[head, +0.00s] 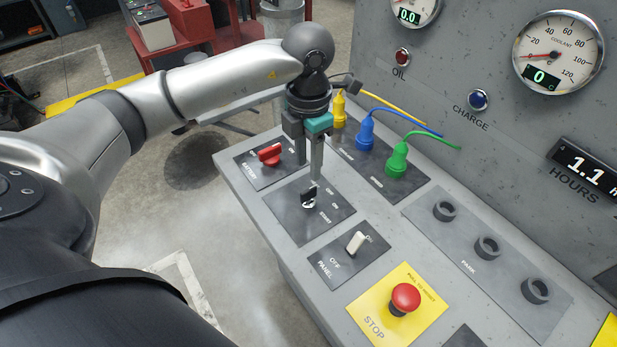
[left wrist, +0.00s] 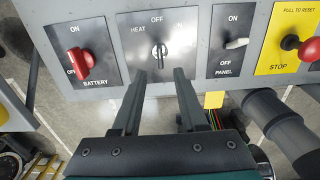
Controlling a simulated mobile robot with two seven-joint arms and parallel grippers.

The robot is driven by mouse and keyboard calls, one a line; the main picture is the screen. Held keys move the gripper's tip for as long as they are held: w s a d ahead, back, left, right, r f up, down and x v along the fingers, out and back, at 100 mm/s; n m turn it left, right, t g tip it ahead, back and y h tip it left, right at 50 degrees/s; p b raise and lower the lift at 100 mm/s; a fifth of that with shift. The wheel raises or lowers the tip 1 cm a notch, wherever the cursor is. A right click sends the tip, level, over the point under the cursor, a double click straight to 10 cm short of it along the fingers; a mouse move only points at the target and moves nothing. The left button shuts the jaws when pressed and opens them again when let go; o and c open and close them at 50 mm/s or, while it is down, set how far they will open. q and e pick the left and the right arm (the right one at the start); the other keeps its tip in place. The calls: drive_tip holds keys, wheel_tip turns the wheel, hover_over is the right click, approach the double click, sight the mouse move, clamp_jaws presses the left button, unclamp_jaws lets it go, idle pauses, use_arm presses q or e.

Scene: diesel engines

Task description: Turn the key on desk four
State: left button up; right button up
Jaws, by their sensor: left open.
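The key (head: 308,195), with a dark head, sits in a round silver lock on a dark plate (head: 287,218) marked OFF, ON and START. In the left wrist view the key (left wrist: 159,53) points up toward OFF, with HEAT to its left. My left gripper (head: 309,172) is over the key plate with its fingers pointing down. In the left wrist view its open fingers (left wrist: 159,73) are either side of the key's line, with the key seen beyond the gap. I see no contact with the key. My right gripper is not in view.
A red battery switch (head: 269,154) is left of the key and a white panel toggle (head: 355,242) is right of it. Further right is a red stop button (head: 405,298). Yellow, blue (head: 366,130) and green plugs with cables stand behind. Gauges are on the upright panel.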

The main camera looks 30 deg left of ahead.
use_arm(q)
wheel_tip(320, 180, up, 7)
idle(0.8)
